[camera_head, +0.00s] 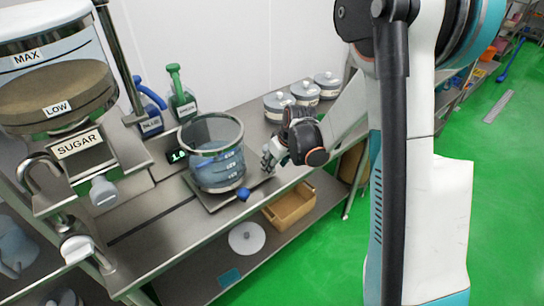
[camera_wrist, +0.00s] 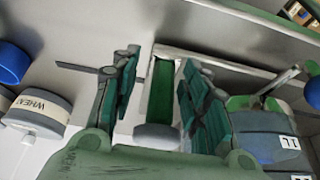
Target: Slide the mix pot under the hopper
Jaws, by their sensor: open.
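The mix pot (camera_head: 214,172) is a clear, graduated vessel with a metal rim. It stands upright on a flat metal plate, with a blue knob (camera_head: 243,194) at its front. The sugar hopper (camera_head: 58,98), marked MAX and LOW, stands at the left, with its outlet left of the pot; the pot is not under it. My gripper (camera_head: 268,158) is just right of the pot, low over the bench. In the wrist view, my gripper (camera_wrist: 160,95) has its green-padded fingers apart. Part of the pot (camera_wrist: 262,132) shows at the right. I cannot tell whether a finger touches it.
A small digital display (camera_head: 177,156) sits behind the pot. Green (camera_head: 180,98) and blue (camera_head: 150,113) bottles stand at the back. Several lidded canisters (camera_head: 303,91) are farther right. A tan bin (camera_head: 290,207) and round white lid (camera_head: 246,237) lie on the lower shelf.

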